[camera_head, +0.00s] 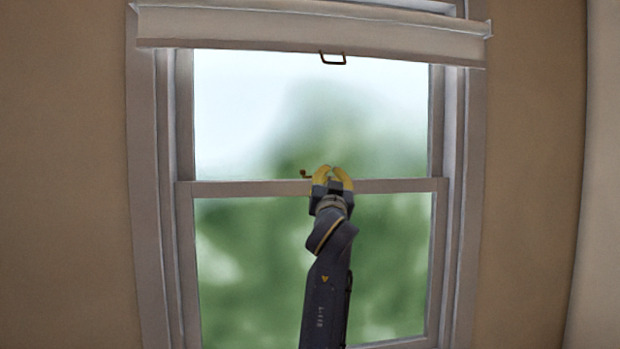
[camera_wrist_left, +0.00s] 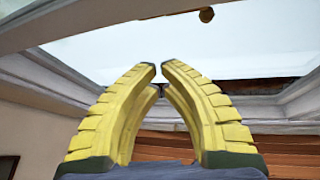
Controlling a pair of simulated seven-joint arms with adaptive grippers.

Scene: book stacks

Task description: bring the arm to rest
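My left gripper (camera_head: 330,169) has yellow fingers and is raised in front of the window, near the middle rail in the head view. In the left wrist view its two yellow fingers (camera_wrist_left: 159,68) lean in toward each other, with a narrow gap between the tips. Nothing is held between them. My left arm rises from the bottom of the head view below the gripper. My right gripper does not show in either view.
A window (camera_head: 184,187) with a pale frame stands behind the gripper. A rolled blind (camera_head: 250,27) with a dark pull (camera_head: 333,61) hangs at its top. A small latch (camera_head: 304,174) shows beside the fingers. Plain brown wall (camera_head: 60,170) flanks the window.

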